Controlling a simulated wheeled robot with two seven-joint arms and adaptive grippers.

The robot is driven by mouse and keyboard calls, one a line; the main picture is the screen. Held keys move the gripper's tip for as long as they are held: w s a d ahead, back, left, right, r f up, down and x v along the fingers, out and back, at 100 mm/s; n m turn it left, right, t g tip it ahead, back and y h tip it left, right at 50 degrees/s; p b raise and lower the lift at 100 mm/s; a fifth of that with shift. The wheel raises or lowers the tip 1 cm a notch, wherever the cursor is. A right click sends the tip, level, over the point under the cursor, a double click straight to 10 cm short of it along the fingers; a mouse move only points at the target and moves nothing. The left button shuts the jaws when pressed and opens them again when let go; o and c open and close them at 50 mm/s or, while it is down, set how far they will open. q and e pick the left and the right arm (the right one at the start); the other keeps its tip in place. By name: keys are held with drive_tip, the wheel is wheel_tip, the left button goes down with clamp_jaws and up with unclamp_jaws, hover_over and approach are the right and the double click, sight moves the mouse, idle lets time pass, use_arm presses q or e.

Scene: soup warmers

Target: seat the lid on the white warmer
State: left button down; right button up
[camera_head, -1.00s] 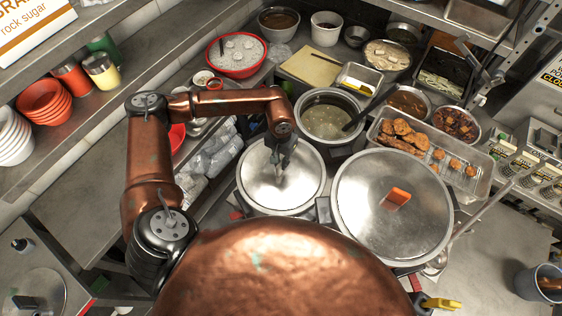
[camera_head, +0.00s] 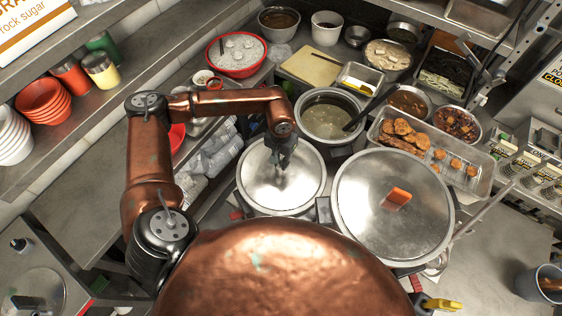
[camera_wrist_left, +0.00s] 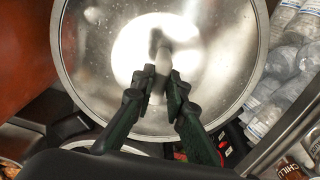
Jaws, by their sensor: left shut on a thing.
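A round steel lid (camera_head: 262,186) lies over the front left warmer, and its rim covers the opening. It fills the top of the left wrist view (camera_wrist_left: 95,60). My left gripper (camera_head: 282,166) is over the middle of the lid, shut on its upright handle. In the left wrist view the two dark fingertips (camera_wrist_left: 162,80) close around the handle (camera_wrist_left: 163,52). The warmer's body is mostly hidden under the lid, so I cannot tell its colour or whether the rim touches all round. My right gripper is not in view.
A larger lidded pot (camera_head: 365,225) with an orange handle stands close on the right. An open soup pot (camera_head: 328,121) with a ladle stands just behind. A tray of fried food (camera_head: 480,178) is at the right, and wrapped bottles (camera_head: 213,152) are at the left.

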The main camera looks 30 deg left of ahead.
use_arm(q)
drive_tip(key=c, duration=1.8)
unclamp_jaws()
drive_tip(key=shift+c, duration=0.2)
drive_tip(key=shift+o, duration=0.2)
drive_tip(key=o, duration=0.5)
drive_tip(key=shift+r+p, duration=1.15)
drive_tip(key=shift+r, duration=2.35)
drive_tip(key=shift+f, duration=0.1)
